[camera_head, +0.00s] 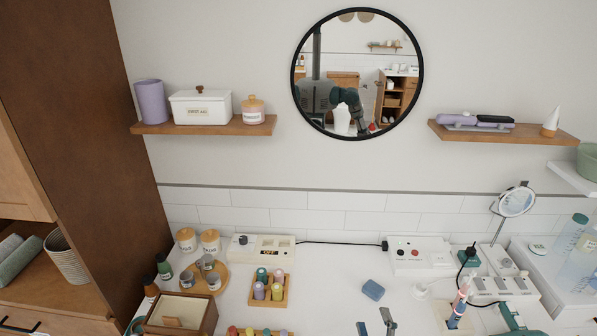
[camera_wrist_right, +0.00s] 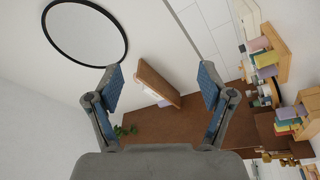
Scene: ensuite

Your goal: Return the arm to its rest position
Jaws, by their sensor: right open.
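My right gripper (camera_head: 376,322) shows at the bottom edge of the head view, low over the white counter (camera_head: 330,275). Its two fingers stand apart, with only counter visible between them. In the right wrist view the same gripper (camera_wrist_right: 160,84) is open with blue finger pads. No object is held between the pads; a wooden shelf and the brown cabinet show behind the gap. Most of the right arm is below the head view. My left gripper is in neither view.
A wooden tray of small bottles (camera_head: 268,289) and a wooden box (camera_head: 181,314) stand to the left. A white switch box (camera_head: 419,255) and a toothbrush holder (camera_head: 456,318) are to the right.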

